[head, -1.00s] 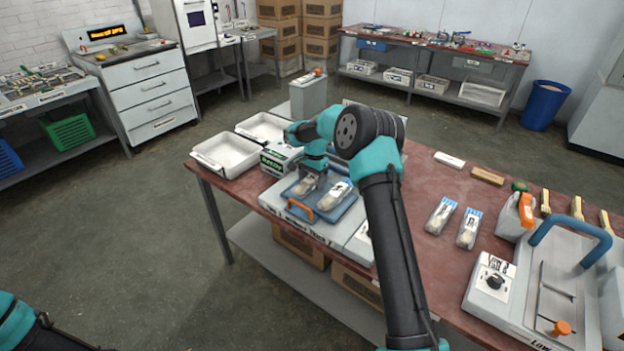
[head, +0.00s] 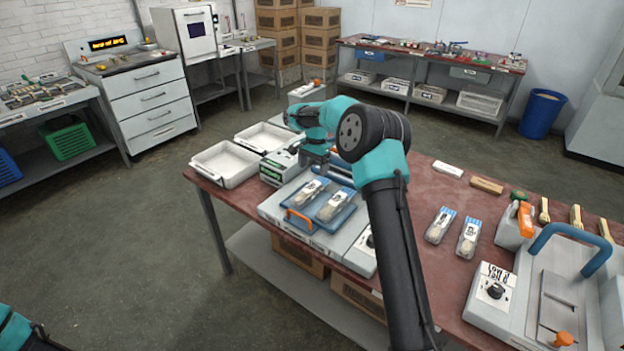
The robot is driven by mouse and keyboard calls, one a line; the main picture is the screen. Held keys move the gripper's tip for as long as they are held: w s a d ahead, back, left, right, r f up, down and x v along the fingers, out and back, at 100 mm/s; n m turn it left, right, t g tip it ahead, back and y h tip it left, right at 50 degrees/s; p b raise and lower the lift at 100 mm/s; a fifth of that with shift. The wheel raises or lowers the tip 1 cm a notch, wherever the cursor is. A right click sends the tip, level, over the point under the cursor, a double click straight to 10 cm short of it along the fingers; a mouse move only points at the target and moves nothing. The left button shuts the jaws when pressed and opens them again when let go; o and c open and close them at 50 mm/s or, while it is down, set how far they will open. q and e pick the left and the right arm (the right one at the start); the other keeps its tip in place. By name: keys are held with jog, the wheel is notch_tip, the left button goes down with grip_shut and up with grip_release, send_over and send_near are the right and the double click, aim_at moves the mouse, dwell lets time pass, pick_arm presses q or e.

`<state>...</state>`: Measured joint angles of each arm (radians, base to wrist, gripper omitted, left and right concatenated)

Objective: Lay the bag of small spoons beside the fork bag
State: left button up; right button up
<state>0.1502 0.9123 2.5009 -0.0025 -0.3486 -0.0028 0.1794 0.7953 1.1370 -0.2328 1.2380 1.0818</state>
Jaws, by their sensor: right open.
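Two clear bags with printed labels lie side by side on a blue tray: a left bag (head: 309,191) and a right bag (head: 336,205). Two similar bags lie on the red tabletop to the right, one (head: 440,225) beside the other (head: 469,238). Which holds small spoons and which holds forks is too small to tell. My right gripper (head: 318,168) is open and empty, above and just behind the left bag on the tray, apart from it. Its fingertips are small and partly unclear. My left gripper is out of view; only part of that arm shows at the bottom left.
The blue tray (head: 300,222) sits on a grey press unit with an orange handle. White bins (head: 222,165) and a green-white box (head: 277,168) stand to its left. A second press with a blue handle (head: 568,236) stands at the right. Tabletop around the two right bags is clear.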

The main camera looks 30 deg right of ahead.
jog(key=shift+w+d+r, duration=0.1)
jog(key=shift+d+r, duration=0.1)
jog(key=shift+r, duration=1.3)
